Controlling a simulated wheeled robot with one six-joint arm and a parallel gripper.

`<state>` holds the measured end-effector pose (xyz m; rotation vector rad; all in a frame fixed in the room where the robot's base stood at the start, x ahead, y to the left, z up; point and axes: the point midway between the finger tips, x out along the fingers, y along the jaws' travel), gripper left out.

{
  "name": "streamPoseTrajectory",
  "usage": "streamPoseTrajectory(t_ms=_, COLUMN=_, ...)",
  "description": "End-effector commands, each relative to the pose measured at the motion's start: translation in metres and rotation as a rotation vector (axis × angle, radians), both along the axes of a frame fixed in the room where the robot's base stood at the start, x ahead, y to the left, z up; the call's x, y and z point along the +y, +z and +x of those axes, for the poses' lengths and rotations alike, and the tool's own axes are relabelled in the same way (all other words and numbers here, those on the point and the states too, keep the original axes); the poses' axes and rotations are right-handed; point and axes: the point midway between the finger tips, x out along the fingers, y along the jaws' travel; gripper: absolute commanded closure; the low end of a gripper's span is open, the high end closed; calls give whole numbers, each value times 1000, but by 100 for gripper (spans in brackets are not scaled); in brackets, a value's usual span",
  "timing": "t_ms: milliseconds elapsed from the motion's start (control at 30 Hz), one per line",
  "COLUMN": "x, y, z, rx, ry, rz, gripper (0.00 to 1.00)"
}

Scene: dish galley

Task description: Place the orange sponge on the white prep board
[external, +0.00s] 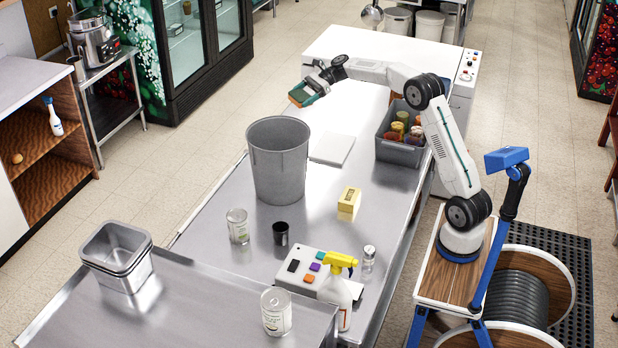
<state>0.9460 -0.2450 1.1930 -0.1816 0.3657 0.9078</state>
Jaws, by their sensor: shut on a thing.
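The orange sponge (300,95) has a green side and is held in the air at the upper middle of the external view. My gripper (314,85) is shut on it, with the arm stretched left across the counter. The white prep board (332,149) lies flat on the steel counter, below and a little right of the sponge in the picture. The board looks bare. The sponge is apart from it, but its exact height is hard to tell.
A tall grey bin (278,160) stands left of the board. A grey crate (400,152) with several jars sits to its right. Nearer are a yellow block (348,203), tins (238,226), a black cup (281,233) and a spray bottle (337,290).

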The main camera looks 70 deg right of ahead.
Motion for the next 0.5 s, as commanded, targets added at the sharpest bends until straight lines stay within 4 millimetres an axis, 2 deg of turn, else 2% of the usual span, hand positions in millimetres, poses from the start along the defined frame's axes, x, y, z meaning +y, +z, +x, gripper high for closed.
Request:
streamPoseTrajectory(t_ms=33, x=-23, y=0, z=-9, rx=0, ry=-27, rz=0, gripper=35)
streamPoseTrajectory(t_ms=200, x=-72, y=0, z=-33, rx=0, ry=-81, rz=2, gripper=35)
streamPoseTrajectory(t_ms=500, x=-124, y=0, z=-63, rx=-1, ry=-142, rz=3, gripper=35)
